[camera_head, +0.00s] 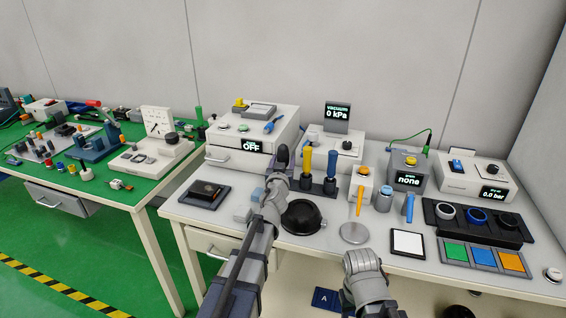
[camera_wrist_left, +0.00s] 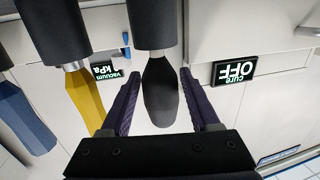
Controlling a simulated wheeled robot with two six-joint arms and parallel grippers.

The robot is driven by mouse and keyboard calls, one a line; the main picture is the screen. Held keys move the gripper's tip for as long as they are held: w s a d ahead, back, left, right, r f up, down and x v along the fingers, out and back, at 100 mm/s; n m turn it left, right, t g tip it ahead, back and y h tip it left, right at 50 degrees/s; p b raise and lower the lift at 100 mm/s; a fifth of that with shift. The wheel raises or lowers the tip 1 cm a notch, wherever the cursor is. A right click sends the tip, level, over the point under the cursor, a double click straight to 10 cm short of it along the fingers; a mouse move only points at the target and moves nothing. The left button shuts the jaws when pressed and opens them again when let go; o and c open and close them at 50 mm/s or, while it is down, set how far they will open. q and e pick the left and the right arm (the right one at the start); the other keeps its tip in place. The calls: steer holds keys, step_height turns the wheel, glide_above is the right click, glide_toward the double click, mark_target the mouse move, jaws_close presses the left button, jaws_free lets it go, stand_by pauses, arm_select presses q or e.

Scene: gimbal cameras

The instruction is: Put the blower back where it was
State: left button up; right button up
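My left gripper (camera_head: 282,168) is over the bench at a rack (camera_head: 318,187) of upright tools. In the left wrist view its two dark purple fingers (camera_wrist_left: 157,78) stand apart on either side of a dark tapered handle (camera_wrist_left: 160,92), with pale gaps showing beside it. A yellow-handled tool (camera_head: 305,162) and a blue-handled tool (camera_head: 332,164) stand in the rack to its right. I cannot tell for certain which thing is the blower.
A black round dish (camera_head: 303,218) and a grey disc (camera_head: 354,233) lie in front of the rack. The cure box (camera_head: 228,155) stands behind left, the vacuum unit (camera_head: 335,142) behind. A white pad (camera_head: 408,244) and a coloured tray (camera_head: 483,257) lie right.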

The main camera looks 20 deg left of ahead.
arm_select(q)
steer(key=o, duration=0.4)
steer(key=shift+r, duration=0.15)
steer(key=shift+s+r, duration=0.1)
steer(key=s, duration=0.4)
steer(key=s+d, duration=0.1)
steer(key=s, duration=0.2)
steer(key=s+d+p, duration=0.1)
steer(key=s, duration=0.3)
steer(key=shift+s+r, duration=0.2)
steer(key=shift+s, duration=0.1)
